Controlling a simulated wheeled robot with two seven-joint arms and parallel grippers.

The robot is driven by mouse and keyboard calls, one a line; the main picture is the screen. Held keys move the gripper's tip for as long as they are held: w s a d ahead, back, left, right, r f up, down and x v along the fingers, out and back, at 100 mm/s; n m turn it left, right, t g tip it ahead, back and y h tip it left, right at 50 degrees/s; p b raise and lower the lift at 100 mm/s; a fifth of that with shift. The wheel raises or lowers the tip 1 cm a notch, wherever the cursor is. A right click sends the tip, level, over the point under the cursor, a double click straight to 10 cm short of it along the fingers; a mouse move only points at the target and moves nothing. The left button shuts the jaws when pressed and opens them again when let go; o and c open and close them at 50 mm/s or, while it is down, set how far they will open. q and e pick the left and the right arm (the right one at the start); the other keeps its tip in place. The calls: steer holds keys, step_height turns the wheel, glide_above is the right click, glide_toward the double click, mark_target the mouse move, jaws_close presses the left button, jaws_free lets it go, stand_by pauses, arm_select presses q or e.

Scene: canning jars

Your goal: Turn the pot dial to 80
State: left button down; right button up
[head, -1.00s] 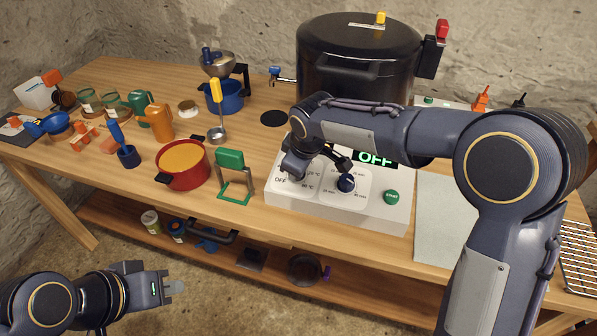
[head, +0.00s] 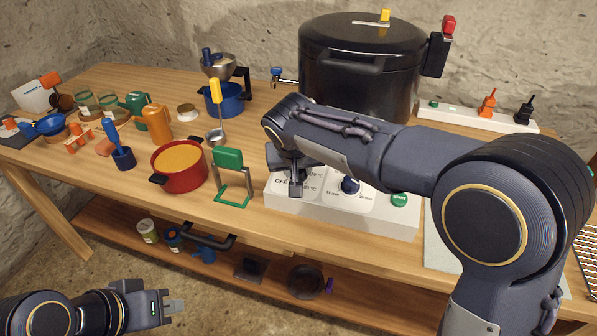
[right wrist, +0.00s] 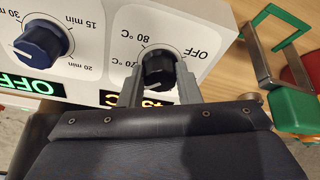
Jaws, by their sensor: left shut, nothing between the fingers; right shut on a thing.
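The white control panel (head: 345,208) stands on the table in front of the large black pot (head: 360,80). Its black pot dial (right wrist: 158,68) is ringed by the labels OFF, 80 °C and 70 °C in the right wrist view. My right gripper (right wrist: 160,88) is shut on this dial, one finger on each side. I cannot clearly read where the dial points. In the head view my right gripper (head: 297,183) reaches down over the panel's left end and hides the dial. My left gripper (head: 174,306) is shut and empty, low in front of the table.
A blue timer dial (head: 349,185) and a green START button (head: 399,200) sit on the same panel. A green OFF display (right wrist: 28,82) is by the timer dial. A green stand (head: 232,180) and a red pot (head: 180,180) are left of the panel.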

steer(key=m+h, duration=0.1)
steer(key=m, duration=0.2)
steer(key=shift+a+m+b, duration=0.15)
steer(key=shift+m+b, duration=0.2)
steer(key=shift+m, duration=0.05)
steer(key=m, duration=0.3)
steer(key=shift+a+m+h, duration=0.1)
steer(key=shift+m+h, duration=0.3)
steer(key=m, duration=0.2)
steer(key=m+g+p, duration=0.1)
steer(key=m, duration=0.1)
steer(key=shift+w+r+m+h, duration=0.1)
steer(key=shift+w+m+h, duration=0.05)
steer(key=shift+m+h, duration=0.15)
steer(key=shift+w+a+m+g+p, duration=0.1)
steer(key=shift+m+g+p, duration=0.5)
steer(key=shift+m, duration=1.4)
steer(key=shift+m+h, duration=0.3)
steer(key=o, duration=1)
